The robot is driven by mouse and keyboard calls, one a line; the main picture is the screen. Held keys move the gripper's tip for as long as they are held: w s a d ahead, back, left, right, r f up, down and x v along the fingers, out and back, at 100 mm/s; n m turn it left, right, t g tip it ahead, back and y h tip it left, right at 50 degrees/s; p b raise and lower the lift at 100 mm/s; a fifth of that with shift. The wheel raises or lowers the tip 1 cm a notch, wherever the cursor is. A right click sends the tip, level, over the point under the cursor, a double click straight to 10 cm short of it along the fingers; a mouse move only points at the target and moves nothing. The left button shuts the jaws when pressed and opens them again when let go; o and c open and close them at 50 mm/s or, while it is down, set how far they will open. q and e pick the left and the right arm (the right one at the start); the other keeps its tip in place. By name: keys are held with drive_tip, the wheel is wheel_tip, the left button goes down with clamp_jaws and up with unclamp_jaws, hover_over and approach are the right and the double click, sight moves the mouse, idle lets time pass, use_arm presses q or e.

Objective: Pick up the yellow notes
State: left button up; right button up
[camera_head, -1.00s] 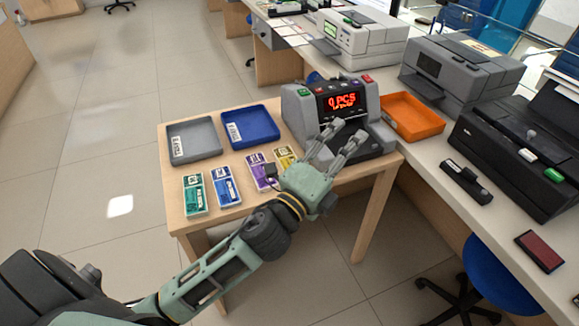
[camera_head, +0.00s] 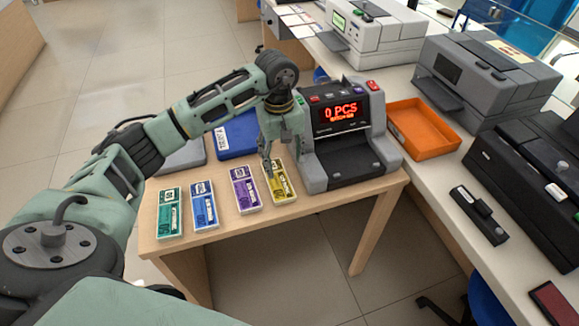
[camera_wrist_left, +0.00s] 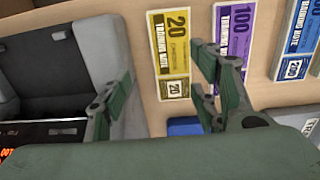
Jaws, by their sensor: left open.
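The yellow notes (camera_head: 283,192) lie flat on the small wooden table, the rightmost of a row of note stacks, just left of the counting machine. In the left wrist view the yellow notes (camera_wrist_left: 169,50) show the number 20. My left gripper (camera_head: 268,168) points down over the far end of the yellow notes in the head view, and its fingers hide part of them. I cannot tell whether a finger touches the notes. My right gripper is not in view.
Purple notes (camera_head: 245,189), blue notes (camera_head: 204,206) and green notes (camera_head: 169,213) lie left of the yellow ones. The counting machine (camera_head: 345,135) stands close on the right. Grey (camera_head: 185,155) and blue (camera_head: 236,137) trays lie behind. An orange tray (camera_head: 422,130) is farther right.

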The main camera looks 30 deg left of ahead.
sight(277, 178)
use_arm(q)
drive_tip(key=shift+a+r, duration=0.1)
drive_tip(key=shift+a, duration=0.5)
drive_tip(key=f, duration=0.1)
drive_tip(key=s+f+p, duration=0.1)
drive_tip(key=f, duration=0.1)
drive_tip(key=shift+f, duration=0.1)
wheel_tip(277, 178, down, 3)
drive_tip(key=shift+a+r, duration=0.1)
drive_tip(key=shift+f+p, duration=0.3)
drive_tip(key=shift+f, duration=0.25)
drive_tip(key=shift+w, duration=0.1)
drive_tip(key=c, duration=0.9)
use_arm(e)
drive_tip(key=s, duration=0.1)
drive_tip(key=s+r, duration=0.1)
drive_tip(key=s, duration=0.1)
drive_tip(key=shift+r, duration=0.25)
use_arm(q)
drive_tip(key=shift+r, duration=0.1)
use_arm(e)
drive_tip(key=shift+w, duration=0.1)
